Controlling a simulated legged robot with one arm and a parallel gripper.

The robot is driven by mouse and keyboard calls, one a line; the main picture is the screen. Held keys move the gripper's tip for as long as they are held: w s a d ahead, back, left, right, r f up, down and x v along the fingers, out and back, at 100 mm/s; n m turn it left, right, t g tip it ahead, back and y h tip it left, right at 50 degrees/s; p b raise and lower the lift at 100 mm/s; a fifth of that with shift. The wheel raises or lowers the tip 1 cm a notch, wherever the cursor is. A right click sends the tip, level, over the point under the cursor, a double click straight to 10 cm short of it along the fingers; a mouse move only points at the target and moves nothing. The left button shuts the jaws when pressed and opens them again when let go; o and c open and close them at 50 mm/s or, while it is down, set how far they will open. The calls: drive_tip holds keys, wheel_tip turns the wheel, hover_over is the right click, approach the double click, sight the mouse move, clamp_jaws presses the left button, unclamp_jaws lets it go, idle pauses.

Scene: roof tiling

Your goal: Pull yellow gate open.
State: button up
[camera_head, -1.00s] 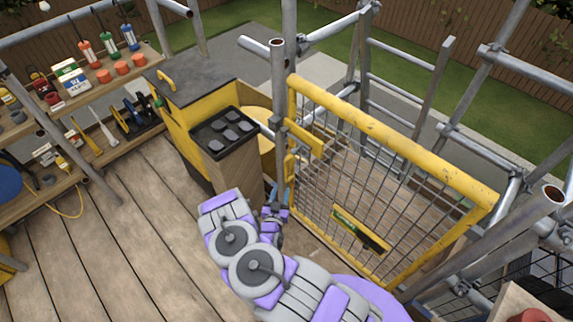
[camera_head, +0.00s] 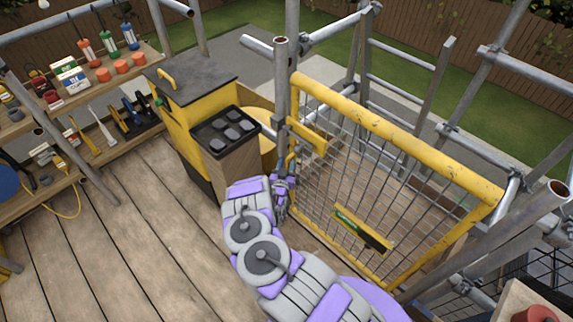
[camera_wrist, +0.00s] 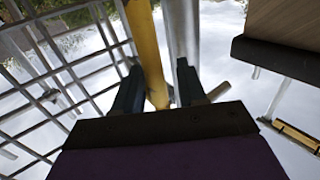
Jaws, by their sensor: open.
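My gripper (camera_head: 284,172) is low at the gate's left upright, beside the grey scaffold pole (camera_head: 281,80). In the wrist view, my gripper (camera_wrist: 158,78) is open. The gate's yellow upright (camera_wrist: 146,45) and the grey pole (camera_wrist: 183,30) run between its two dark fingers. Whether the fingers touch them cannot be told.
A yellow cabinet (camera_head: 188,115) with a black tray on its front stands left of the gate. A shelf of tools and bottles (camera_head: 90,90) is at far left. The plank floor (camera_head: 120,240) is clear at lower left. Scaffold poles (camera_head: 530,225) stand at right.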

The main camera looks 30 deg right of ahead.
drive_tip(key=shift+d, duration=0.15)
drive_tip(key=shift+d, duration=0.3)
drive_tip(key=shift+c, duration=0.7)
drive_tip(key=c, duration=0.3)
drive_tip(key=shift+a, duration=0.25)
clamp_jaws()
drive_tip(key=shift+d, duration=0.15)
